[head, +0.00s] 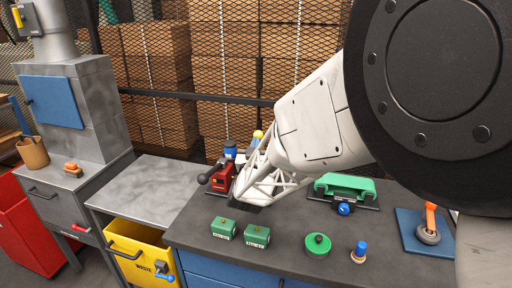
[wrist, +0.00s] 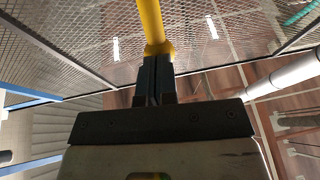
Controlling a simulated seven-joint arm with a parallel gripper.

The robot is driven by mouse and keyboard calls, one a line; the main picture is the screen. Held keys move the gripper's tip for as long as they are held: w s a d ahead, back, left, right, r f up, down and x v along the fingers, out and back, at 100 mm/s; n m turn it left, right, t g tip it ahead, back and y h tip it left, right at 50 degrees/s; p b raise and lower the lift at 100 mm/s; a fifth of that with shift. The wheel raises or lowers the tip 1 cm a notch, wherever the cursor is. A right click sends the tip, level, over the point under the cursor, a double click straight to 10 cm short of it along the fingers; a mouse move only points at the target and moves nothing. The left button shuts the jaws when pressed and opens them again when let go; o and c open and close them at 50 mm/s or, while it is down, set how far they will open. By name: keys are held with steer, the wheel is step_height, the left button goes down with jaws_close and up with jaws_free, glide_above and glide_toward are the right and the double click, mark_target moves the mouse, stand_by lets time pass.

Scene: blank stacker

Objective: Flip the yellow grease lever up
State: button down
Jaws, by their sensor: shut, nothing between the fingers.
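The yellow lever (wrist: 151,22) shows in the wrist view as a rod with a wider yellow collar just beyond my fingertips. My gripper (wrist: 158,60) is shut and empty, its dark fingers pressed together and pointing at that collar. I cannot tell whether the tips touch it. In the head view a small yellow knob (head: 257,134) shows behind my white lattice arm end, beside a blue cap; it is probably part of the same lever. My fingers are hidden there, and most of the lever is too.
A red device with a black knob (head: 221,179) stands close left of my arm end on the dark bench. A mesh fence (head: 285,50) stands behind.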

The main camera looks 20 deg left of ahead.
mark_target(259, 133)
steer(key=w+r+g, duration=0.1)
steer(key=w, duration=0.1)
steer(key=w+r+g, duration=0.1)
steer(key=w+r, duration=0.1)
steer(key=shift+g+h, duration=0.3)
steer(key=shift+h, duration=0.1)
steer(key=shift+w+r+g, duration=0.35)
steer(key=shift+w+g, duration=0.25)
steer(key=shift+w, duration=0.25)
steer(key=shift+w+r+m, duration=0.15)
steer(key=shift+w+r, duration=0.1)
steer(key=shift+w, duration=0.35)
steer(key=shift+w+r+m, duration=0.15)
steer(key=shift+w+r, duration=0.05)
steer(key=shift+w, duration=0.4)
steer(key=shift+s+r, duration=0.1)
steer(key=shift+s+d+r, duration=0.1)
steer(key=shift+s+d, duration=0.1)
steer(key=shift+s, duration=1.45)
steer(key=shift+s+d+r, duration=0.1)
steer(key=shift+s+d, duration=0.05)
steer(key=shift+s, duration=1.45)
steer(key=shift+s+d+r, duration=0.1)
steer(key=shift+s+d, duration=0.1)
steer(key=shift+s, duration=1.45)
